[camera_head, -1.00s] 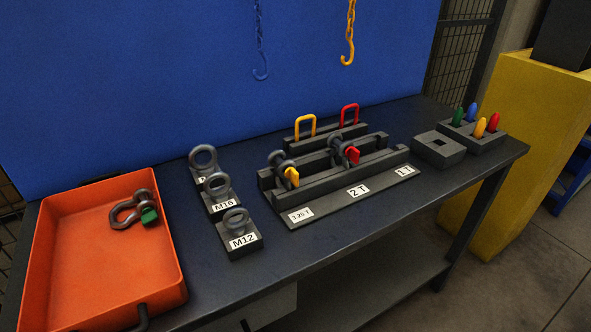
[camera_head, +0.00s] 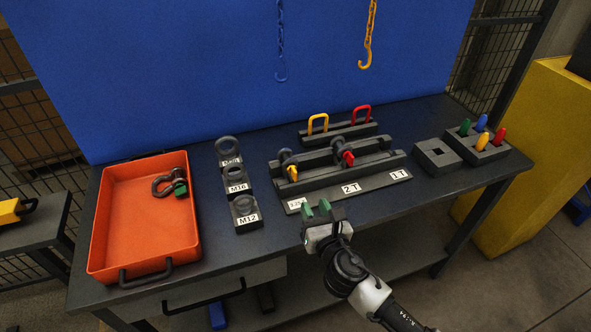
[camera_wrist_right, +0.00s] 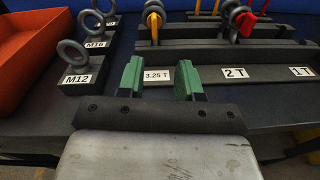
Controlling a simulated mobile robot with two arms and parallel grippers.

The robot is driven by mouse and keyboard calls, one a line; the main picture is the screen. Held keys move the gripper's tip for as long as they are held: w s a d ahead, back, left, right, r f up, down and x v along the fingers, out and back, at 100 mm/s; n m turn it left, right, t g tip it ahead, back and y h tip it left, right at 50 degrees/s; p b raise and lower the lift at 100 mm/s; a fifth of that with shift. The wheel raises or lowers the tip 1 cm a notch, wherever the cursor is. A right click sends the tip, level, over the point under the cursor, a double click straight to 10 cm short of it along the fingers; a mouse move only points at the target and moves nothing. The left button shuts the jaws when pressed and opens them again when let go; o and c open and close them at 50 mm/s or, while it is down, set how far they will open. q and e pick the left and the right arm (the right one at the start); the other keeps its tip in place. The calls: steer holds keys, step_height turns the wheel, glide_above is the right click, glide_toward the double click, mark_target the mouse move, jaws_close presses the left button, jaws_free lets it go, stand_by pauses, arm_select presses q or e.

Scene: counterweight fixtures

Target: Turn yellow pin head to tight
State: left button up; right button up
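The yellow pin head (camera_head: 293,172) is on a grey shackle (camera_head: 285,157) standing in the black rack (camera_head: 325,191) at the 3.25 T position. It also shows in the right wrist view (camera_wrist_right: 154,22), upright behind the 3.25 T label. My right gripper (camera_head: 317,211) is at the rack's front edge, in front of and apart from the yellow pin head. In the right wrist view my right gripper (camera_wrist_right: 160,80) has its two green fingertips apart with nothing between them. My left gripper is not in view.
A shackle with a red pin head (camera_head: 348,158) stands right of the yellow one. Eyebolt blocks (camera_head: 243,207) are left of the rack. An orange tray (camera_head: 148,237) holds a shackle with a green pin head (camera_head: 180,188). Hooks (camera_head: 365,60) hang behind.

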mark_target(296, 174)
steer(key=shift+n+y, duration=0.4)
steer(key=shift+n, duration=0.5)
steer(key=x, duration=0.7)
steer(key=r+x, duration=0.1)
steer(key=x, duration=0.3)
steer(key=shift+a+b, duration=0.25)
steer(key=shift+b, duration=0.05)
steer(key=shift+s, duration=0.1)
jaws_close()
